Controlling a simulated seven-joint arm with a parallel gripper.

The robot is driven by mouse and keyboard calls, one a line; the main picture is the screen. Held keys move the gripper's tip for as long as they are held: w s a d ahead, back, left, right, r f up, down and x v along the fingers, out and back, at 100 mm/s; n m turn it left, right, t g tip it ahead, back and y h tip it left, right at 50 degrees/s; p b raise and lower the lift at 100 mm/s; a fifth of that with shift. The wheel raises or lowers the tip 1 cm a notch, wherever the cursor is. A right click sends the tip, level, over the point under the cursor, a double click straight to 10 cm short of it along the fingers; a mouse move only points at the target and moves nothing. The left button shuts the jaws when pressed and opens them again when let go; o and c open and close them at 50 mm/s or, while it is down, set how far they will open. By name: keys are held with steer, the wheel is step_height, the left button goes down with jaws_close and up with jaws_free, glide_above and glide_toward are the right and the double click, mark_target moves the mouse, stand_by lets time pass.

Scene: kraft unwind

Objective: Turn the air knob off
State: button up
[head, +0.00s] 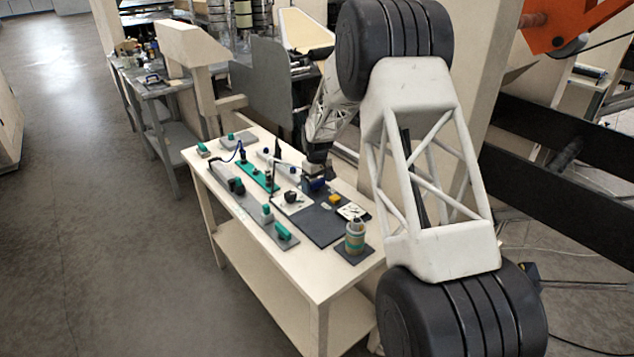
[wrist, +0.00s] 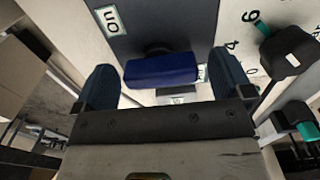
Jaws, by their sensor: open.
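A blue bar-shaped knob (wrist: 162,70), likely the air knob, is on a dark grey panel (wrist: 165,22). The bar lies nearly level across the wrist view. An upside-down "on" label (wrist: 110,18) is on the panel at its upper left. Another small label below the knob is partly hidden. My gripper (wrist: 165,80) is open, with one finger on each side of the knob and a gap at each end. In the head view my gripper (head: 316,176) is down at the panel on the white table, and the blue knob (head: 317,186) shows just below it.
A black knob (wrist: 287,52) on a numbered dial is close to my right finger. The floor on the left is clear.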

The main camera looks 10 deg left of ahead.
steer(key=shift+c, duration=0.3)
steer(key=c, duration=0.9)
steer(key=shift+o, duration=0.2)
